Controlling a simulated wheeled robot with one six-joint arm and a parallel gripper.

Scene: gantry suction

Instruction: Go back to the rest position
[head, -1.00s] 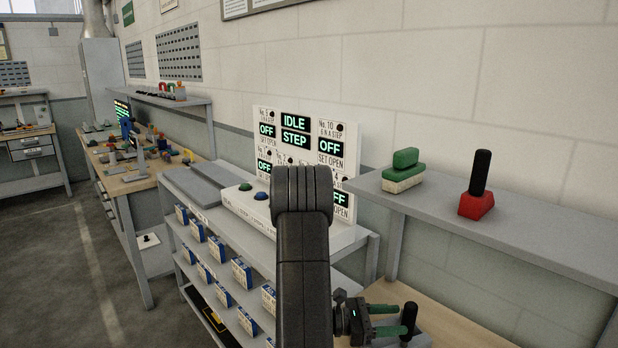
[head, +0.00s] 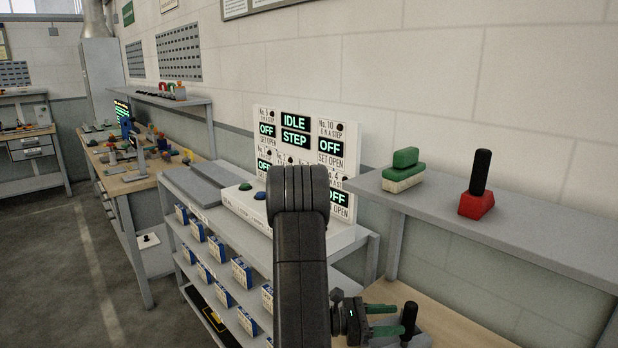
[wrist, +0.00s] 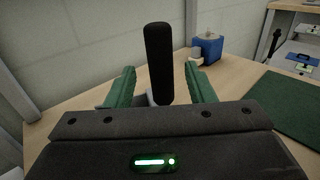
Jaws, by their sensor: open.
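My gripper (head: 390,321) is at the bottom of the head view, low over a wooden bench, with its two green fingers apart. In the wrist view my gripper (wrist: 157,88) is open. A black upright handle (wrist: 158,62) stands between and just beyond the green fingers; I cannot tell whether they touch it. The same black handle (head: 409,318) shows beside the fingertips in the head view. Its base is mostly hidden by my gripper. My dark arm covers part of the control panel in the head view.
A white panel (head: 262,112) reads IDLE, STEP and OFF. A grey shelf (head: 440,212) at right holds a green-topped brush (head: 404,172) and a red block with a black handle (head: 477,188). In the wrist view, a blue block (wrist: 207,46) and a green mat (wrist: 290,104) lie on the bench.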

